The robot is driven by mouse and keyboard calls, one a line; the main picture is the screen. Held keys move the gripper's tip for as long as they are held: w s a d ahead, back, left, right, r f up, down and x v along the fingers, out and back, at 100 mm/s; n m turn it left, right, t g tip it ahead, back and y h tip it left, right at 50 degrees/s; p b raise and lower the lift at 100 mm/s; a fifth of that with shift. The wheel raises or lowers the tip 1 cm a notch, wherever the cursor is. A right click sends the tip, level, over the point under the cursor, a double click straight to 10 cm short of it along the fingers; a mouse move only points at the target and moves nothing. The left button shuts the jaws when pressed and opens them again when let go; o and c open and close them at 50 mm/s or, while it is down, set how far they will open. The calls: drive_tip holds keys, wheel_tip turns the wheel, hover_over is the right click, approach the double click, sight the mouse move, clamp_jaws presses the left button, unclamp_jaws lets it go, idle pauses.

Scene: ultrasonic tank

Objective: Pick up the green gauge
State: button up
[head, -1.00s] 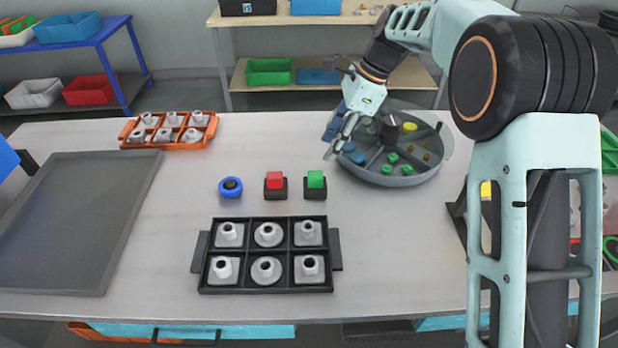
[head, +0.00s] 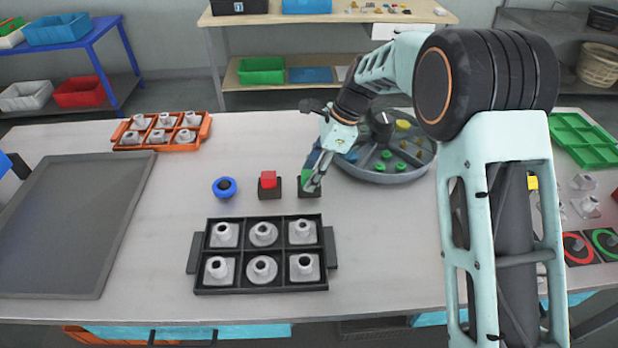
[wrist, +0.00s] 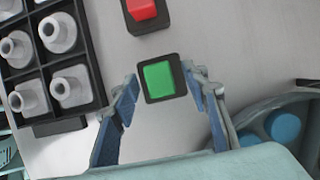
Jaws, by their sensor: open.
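The green gauge is a green block (wrist: 159,79) set in a small black square base. In the wrist view it lies between and just beyond the tips of my open gripper (wrist: 160,78). In the head view the green gauge (head: 305,178) is partly hidden behind my gripper (head: 312,186), which is over it from the upper right. The jaws are open and empty. I cannot tell from these views whether a finger touches the gauge.
A red block (head: 268,180) in a black base stands just left of the green one, with a blue round piece (head: 224,187) beyond. A black six-cell tray (head: 190,262) lies in front. A round grey compartment tray (head: 432,160) stands close on the right.

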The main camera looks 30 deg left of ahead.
clamp_jaws()
drive_tip(key=shift+r, duration=0.15)
